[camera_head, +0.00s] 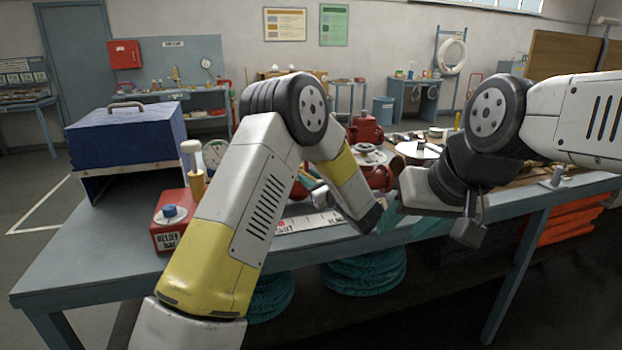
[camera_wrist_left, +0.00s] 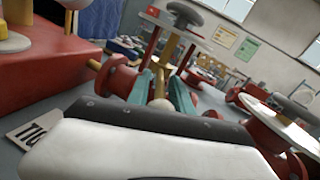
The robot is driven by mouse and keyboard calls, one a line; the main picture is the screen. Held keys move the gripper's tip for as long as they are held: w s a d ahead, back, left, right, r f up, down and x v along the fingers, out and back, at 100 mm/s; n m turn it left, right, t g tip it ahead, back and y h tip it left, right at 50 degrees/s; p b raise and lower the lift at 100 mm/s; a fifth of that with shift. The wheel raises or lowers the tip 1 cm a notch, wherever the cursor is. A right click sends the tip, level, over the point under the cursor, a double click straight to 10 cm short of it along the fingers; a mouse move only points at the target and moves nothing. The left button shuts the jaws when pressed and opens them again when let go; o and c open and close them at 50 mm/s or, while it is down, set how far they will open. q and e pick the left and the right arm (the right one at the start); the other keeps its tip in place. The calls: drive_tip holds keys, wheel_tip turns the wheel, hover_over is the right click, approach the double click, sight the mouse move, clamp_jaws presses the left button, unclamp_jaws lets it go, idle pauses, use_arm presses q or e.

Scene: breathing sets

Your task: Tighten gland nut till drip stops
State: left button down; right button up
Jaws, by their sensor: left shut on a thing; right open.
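In the left wrist view, the two teal fingers of my left gripper (camera_wrist_left: 161,92) are shut around a small brass-coloured part (camera_wrist_left: 160,86) in front of a red flanged valve body (camera_wrist_left: 121,76). A brass stem (camera_wrist_left: 168,48) and dark handwheel (camera_wrist_left: 186,13) rise above. The fingers hide much of the gripped part, so I cannot tell whether it is the gland nut. In the head view my left arm covers this spot. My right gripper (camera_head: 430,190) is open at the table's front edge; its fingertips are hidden. No drip is discernible.
A blue case (camera_head: 125,140), a pressure gauge (camera_head: 214,154) and a red box with a blue knob (camera_head: 171,228) stand on the left of the blue-grey table (camera_head: 110,262). Red valve parts (camera_head: 366,130) crowd the middle. The front left tabletop is clear.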

use_arm(q)
drive_tip(key=shift+h, duration=0.3)
drive_tip(key=shift+s+a+m+t+h, duration=0.2)
drive_tip(key=shift+m+t+h, duration=0.2)
drive_tip(key=shift+m, duration=0.2)
drive_tip(key=shift+s+a+m+t+h, duration=0.15)
drive_tip(key=shift+a+m+t+h, duration=0.4)
drive_tip(key=shift+h, duration=0.25)
drive_tip(key=shift+d, duration=0.15)
drive_tip(key=c, duration=1.2)
unclamp_jaws()
drive_tip(key=shift+s, duration=0.1)
drive_tip(key=v, duration=0.7)
drive_tip(key=shift+s, duration=0.3)
